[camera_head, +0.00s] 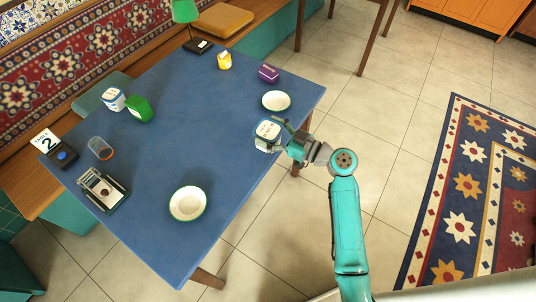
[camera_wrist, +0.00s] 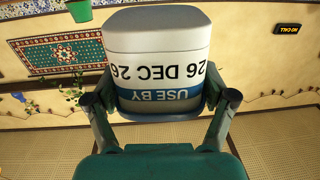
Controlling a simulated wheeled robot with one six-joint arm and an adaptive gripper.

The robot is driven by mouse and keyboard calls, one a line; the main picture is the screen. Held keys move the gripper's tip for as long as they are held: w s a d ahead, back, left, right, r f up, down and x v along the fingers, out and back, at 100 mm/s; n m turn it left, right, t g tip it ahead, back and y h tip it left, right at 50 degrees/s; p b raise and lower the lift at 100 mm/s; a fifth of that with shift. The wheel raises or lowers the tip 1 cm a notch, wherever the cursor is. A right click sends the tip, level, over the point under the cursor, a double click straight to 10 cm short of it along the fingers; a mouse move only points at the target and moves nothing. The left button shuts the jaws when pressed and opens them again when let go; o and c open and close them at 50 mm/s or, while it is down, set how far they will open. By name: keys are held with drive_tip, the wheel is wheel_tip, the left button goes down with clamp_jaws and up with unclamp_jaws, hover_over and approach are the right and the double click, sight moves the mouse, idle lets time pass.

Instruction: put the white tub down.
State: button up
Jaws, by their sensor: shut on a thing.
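The white tub (camera_head: 267,133) is held in my gripper (camera_head: 284,136) at the right edge of the blue table (camera_head: 215,135). In the wrist view the tub (camera_wrist: 157,42) fills the upper middle, with a blue band and black date print reading "USE BY 26 DEC 26" upside down. My gripper's fingers (camera_wrist: 160,108) close on both its sides. I cannot tell from the head view whether the tub's base touches the table. Another white and blue tub (camera_head: 112,99) stands at the table's left side.
A white bowl (camera_head: 276,101) stands just behind the held tub, and another bowl (camera_head: 188,203) nearer the front. A purple box (camera_head: 268,73), yellow item (camera_head: 224,60), green box (camera_head: 139,109), clear cup (camera_head: 100,148) and table sign (camera_head: 45,141) are on the table. The table's middle is clear.

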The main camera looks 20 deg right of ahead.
drive_tip(key=shift+f, duration=4.3)
drive_tip(key=shift+f, duration=0.2)
drive_tip(key=o, duration=1.3)
drive_tip(key=shift+o, duration=0.2)
drive_tip(key=v, duration=1)
drive_tip(key=shift+s+d, duration=0.2)
drive_tip(key=shift+s, duration=0.15)
